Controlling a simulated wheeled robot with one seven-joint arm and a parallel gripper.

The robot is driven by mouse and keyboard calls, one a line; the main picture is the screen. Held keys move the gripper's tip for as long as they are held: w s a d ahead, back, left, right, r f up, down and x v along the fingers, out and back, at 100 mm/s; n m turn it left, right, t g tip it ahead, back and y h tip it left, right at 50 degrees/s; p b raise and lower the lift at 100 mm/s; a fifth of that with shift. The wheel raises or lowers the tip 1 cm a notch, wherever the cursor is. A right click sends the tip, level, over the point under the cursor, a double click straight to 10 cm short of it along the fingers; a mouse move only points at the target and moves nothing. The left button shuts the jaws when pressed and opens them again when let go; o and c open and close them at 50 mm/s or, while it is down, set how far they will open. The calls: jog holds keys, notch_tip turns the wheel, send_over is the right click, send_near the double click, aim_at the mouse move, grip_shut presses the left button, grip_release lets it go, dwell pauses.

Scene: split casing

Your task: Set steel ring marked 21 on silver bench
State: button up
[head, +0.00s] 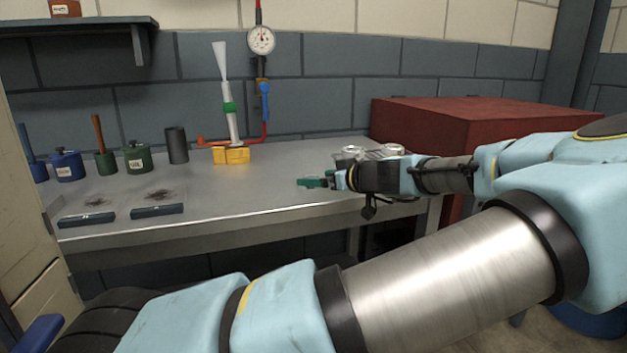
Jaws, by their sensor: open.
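The silver bench (270,181) runs along the wall, with a bare metal top. Steel-coloured round parts (352,152) and (392,149) sit at the right end of the bench, behind my wrist. They may be rings; my arm partly hides them and I cannot read a 21 on either. My gripper (306,183) reaches in from the right with its green fingers pointing left over the bench's front part. It is open, and I see nothing between the fingers.
A yellow-based upright device (231,155) stands at the back. A red box (440,120) is at the right. The bench middle is clear.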

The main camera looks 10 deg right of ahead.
jog(key=v, duration=0.9)
jog(key=shift+b, duration=0.45)
